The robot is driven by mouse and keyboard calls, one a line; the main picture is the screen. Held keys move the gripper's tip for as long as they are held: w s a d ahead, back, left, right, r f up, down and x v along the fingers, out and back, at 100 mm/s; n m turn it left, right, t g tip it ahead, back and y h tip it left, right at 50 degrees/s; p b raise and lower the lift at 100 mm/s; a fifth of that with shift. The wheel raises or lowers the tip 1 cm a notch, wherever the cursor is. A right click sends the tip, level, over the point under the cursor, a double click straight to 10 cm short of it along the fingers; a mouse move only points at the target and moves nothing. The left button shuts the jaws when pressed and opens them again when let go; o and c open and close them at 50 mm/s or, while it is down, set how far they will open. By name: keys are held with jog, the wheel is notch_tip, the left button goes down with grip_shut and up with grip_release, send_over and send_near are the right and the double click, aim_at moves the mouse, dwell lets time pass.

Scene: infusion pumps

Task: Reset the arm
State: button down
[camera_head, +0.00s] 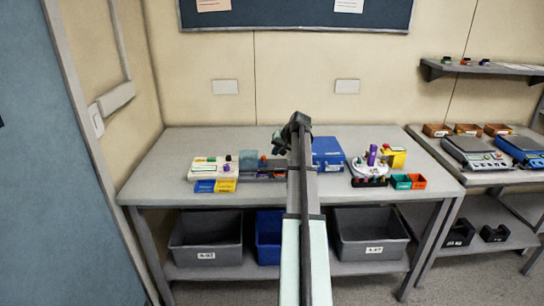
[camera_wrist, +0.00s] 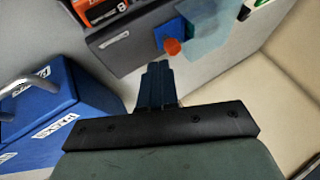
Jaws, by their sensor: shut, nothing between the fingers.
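My gripper (camera_head: 281,142) hangs over the back middle of the grey table (camera_head: 155,170) in the head view, partly hidden by my own arm. In the wrist view its two dark fingers (camera_wrist: 157,70) are together, with nothing held between them. The fingertips point towards a grey box-shaped unit (camera_wrist: 125,40) and a small red-orange knob (camera_wrist: 172,46). I cannot tell how far the tips are from them.
A blue case (camera_head: 327,152) stands just right of my gripper; its handle shows in the wrist view. A white device (camera_head: 210,168) stands to the left. A round white device (camera_head: 370,168) and coloured bins (camera_head: 408,181) stand to the right. The back wall is close.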

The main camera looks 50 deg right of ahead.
jog(key=shift+v, duration=1.7)
